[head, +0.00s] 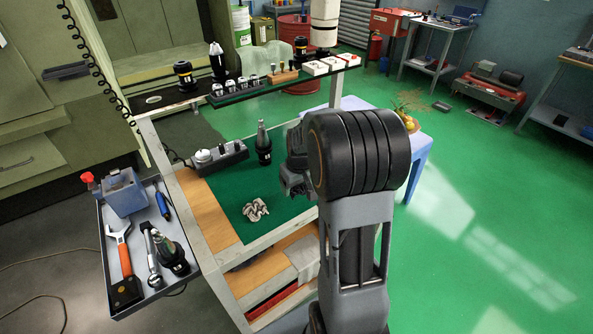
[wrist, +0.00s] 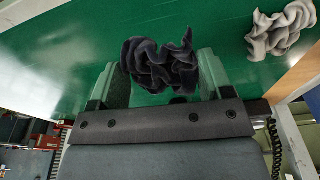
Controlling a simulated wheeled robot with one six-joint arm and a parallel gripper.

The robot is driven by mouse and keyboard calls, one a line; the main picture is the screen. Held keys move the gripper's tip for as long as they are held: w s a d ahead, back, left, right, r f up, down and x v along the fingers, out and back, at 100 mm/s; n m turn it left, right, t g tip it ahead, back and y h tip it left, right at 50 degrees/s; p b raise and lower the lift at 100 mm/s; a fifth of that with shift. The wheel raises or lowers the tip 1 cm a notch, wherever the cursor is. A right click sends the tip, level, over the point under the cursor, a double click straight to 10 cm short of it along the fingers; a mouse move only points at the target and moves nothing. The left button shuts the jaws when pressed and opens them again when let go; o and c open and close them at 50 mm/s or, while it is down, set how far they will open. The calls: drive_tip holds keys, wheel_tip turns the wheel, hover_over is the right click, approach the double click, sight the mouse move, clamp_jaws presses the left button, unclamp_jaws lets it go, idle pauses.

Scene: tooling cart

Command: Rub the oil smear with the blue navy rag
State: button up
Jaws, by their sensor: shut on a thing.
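My gripper (wrist: 163,72) is shut on the blue navy rag (wrist: 158,60), a dark crumpled bundle between the two fingers in the wrist view. The rag is over a green surface; whether it touches that surface cannot be told. In the head view my arm covers most of the gripper, and the rag is hidden there. No oil smear can be made out in either view.
A pale crumpled rag (head: 255,209) lies on the cart's green mat (head: 232,191), also in the wrist view (wrist: 281,30). A dark tool holder (head: 264,146) and grey device (head: 219,157) stand behind it. A side tray (head: 108,218) holds tools.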

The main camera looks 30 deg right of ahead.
drive_tip(key=shift+r+p, duration=1.25)
drive_tip(key=shift+r, duration=0.85)
